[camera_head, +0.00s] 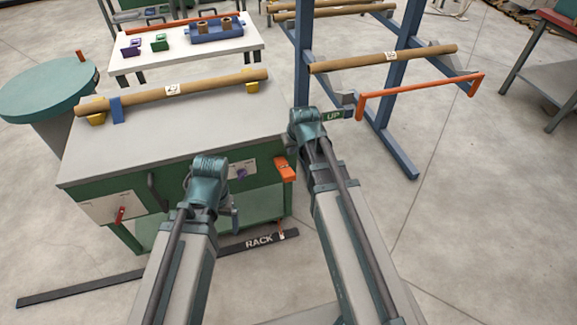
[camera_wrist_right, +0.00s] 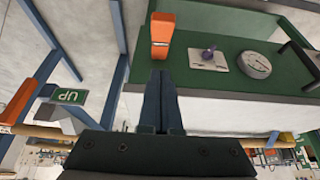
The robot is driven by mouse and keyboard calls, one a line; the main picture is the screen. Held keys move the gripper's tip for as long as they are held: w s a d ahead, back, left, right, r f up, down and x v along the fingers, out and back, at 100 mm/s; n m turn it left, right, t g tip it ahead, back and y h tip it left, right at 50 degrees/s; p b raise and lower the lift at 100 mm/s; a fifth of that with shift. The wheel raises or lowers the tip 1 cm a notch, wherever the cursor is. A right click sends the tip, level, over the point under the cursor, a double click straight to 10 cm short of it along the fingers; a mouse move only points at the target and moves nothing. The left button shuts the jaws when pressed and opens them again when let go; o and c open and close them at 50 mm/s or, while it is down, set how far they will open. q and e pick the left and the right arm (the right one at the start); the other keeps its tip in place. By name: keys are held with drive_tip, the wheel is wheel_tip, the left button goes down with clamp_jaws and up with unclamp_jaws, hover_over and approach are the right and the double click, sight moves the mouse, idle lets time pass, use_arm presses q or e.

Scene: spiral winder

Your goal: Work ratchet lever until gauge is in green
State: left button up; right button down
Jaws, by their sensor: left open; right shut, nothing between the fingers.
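The orange ratchet lever (camera_head: 285,168) sticks out at the right end of the green bench front. In the right wrist view the lever (camera_wrist_right: 162,35) is just beyond the fingertips of my right gripper (camera_wrist_right: 161,75), which is shut and empty. I cannot tell whether they touch. The round gauge (camera_wrist_right: 254,65) is on the green front beside the lever, small and tilted; its needle and green zone cannot be read. In the head view my left arm mostly covers it. My left gripper (camera_head: 210,178) is open before the bench front, its fingers mostly hidden.
A plate with a purple knob (camera_wrist_right: 208,57) sits between lever and gauge. A cardboard tube (camera_head: 190,87) lies on the grey bench top (camera_head: 140,140). A blue rack with an orange bar (camera_head: 420,95) and green UP sign (camera_wrist_right: 70,96) stands right of the bench.

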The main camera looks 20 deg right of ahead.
drive_tip(key=b, duration=0.9)
hover_over(288, 171)
drive_tip(key=f, duration=0.9)
drive_tip(key=shift+s+a+f, duration=0.1)
drive_tip(key=shift+s+f, duration=0.1)
drive_tip(key=shift+s, duration=0.05)
drive_tip(key=f+b, duration=0.1)
drive_tip(key=s+f+b, duration=0.1)
drive_tip(key=f+b, duration=0.1)
drive_tip(key=shift+s+f+b, duration=0.15)
drive_tip(key=shift+f+b, duration=0.1)
drive_tip(key=shift+b, duration=0.2)
